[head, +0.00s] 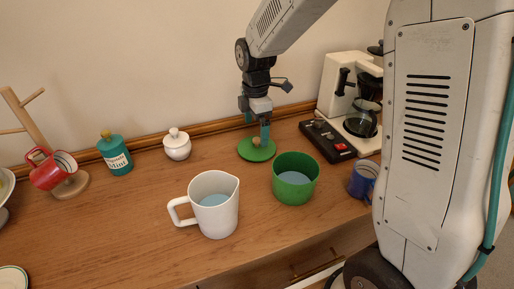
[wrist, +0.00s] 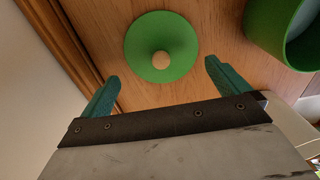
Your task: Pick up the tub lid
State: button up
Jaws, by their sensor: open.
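The tub lid (head: 257,150) is a green disc with a round wooden knob, lying flat on the wooden top. In the wrist view the lid (wrist: 161,47) is at the upper middle, ahead of my fingertips. My gripper (head: 258,134) is just above the lid, pointing down. Its two teal fingers are spread apart and empty in the wrist view (wrist: 161,72), with the knob in line with the gap between them. The green tub (head: 296,180) stands open to the right of the lid, with something pale blue inside; part of it shows in the wrist view (wrist: 284,35).
A white jug (head: 213,205) stands in front left of the lid. A white lidded pot (head: 177,145) is to its left. A coffee maker (head: 340,95), a black box with a red switch (head: 328,140) and a blue mug (head: 362,180) are to the right. The wall is close behind.

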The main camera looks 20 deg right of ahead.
aim_at(257, 139)
notch_tip(257, 139, down, 5)
jog(key=shift+s+d+f, duration=0.1)
jog(key=c, duration=1.8)
jog(key=shift+s, duration=0.15)
grip_shut()
